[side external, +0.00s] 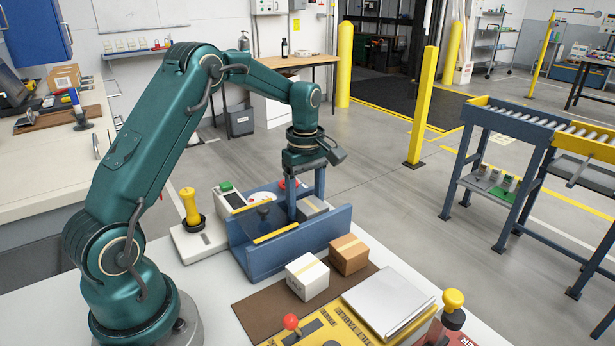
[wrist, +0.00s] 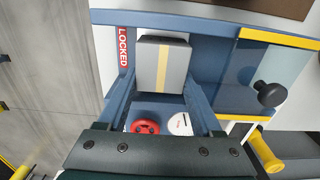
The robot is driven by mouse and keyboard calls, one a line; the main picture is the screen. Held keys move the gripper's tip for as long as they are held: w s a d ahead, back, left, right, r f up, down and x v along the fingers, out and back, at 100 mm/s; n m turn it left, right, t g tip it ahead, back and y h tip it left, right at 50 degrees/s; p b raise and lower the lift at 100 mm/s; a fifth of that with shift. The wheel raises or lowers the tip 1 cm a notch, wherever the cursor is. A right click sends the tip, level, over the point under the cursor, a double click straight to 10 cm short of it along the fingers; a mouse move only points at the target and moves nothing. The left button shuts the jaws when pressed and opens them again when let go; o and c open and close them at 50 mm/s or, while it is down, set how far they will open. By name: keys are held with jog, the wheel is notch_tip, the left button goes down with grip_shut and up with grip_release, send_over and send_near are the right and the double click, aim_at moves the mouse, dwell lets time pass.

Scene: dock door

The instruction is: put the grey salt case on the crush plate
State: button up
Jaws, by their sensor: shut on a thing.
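The grey salt case (wrist: 152,66), a grey box with a pale yellow stripe, is between the two blue fingers of my gripper (wrist: 160,88) in the wrist view. In the side view my gripper (side external: 303,208) reaches down into the blue walled housing (side external: 300,250), and the grey case (side external: 313,206) shows partly behind its fingers. My gripper is shut on the case. I cannot tell whether the case touches the floor of the housing. I cannot tell for sure which surface is the crush plate; a bare silver plate (side external: 388,300) sits on a yellow base marked TILT TABLE.
A see-through panel with a black knob (wrist: 270,93) covers part of the housing beside the case. A red LOCKED label (wrist: 123,47) is at the other side. A white box (side external: 307,277) and a brown box (side external: 348,255) stand on the brown mat (side external: 262,309). A yellow-handled device (side external: 190,207) stands left.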

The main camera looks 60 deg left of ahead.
aim_at(306, 200)
jog(key=shift+f, duration=0.35)
jog(key=shift+f, duration=0.1)
jog(key=o, duration=1.5)
jog(key=shift+f, duration=0.1)
notch_tip(306, 200, up, 11)
jog(key=s+d+r+m+t, duration=0.3)
jog(key=s+d+r+m, duration=0.3)
jog(key=s+d+m, duration=0.15)
jog(key=s+d+f+m+t, duration=0.1)
jog(key=s+d+m, duration=0.1)
jog(key=s+m, duration=0.1)
jog(key=s+d+f+m, duration=0.1)
jog(key=s+f+m, duration=0.1)
jog(key=s+m, duration=0.1)
jog(key=s+d+f+m+t, duration=0.1)
jog(key=s+d+f+m, duration=0.1)
jog(key=s+m, duration=0.2)
jog(key=shift+s+d+m+t, duration=0.1)
jog(key=shift+d+m+t, duration=0.15)
jog(key=shift+d+t, duration=0.05)
